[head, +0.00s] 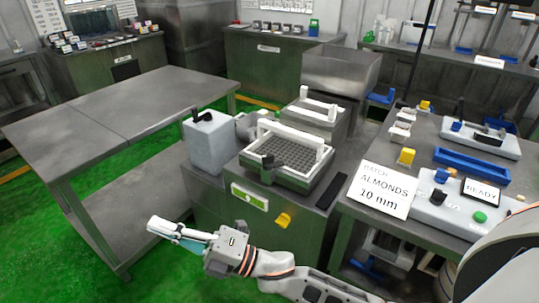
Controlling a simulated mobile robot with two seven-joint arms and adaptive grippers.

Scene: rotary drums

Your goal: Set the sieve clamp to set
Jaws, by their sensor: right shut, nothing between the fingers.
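The sieve (285,158) is a grey perforated tray with a white frame on top of a dark green cabinet at the middle. A small black lever (267,171) stands at its front-left edge. A yellow handle (283,220) sticks out of the cabinet front, lower right of a green-and-white label (249,196). I cannot tell for sure which of these is the sieve clamp, nor read its setting. My right gripper (152,225) is shut and empty, over the green floor left of the cabinet, apart from the sieve and handle. My left gripper is out of view.
A grey box with a black knob (208,140) stands left of the sieve. A bare metal table (130,110) is at left. At right, a bench holds a sign reading "ALMONDS 10 mm" (386,190), a "READY" display (481,192) and a blue tray (471,165). Green floor is free at lower left.

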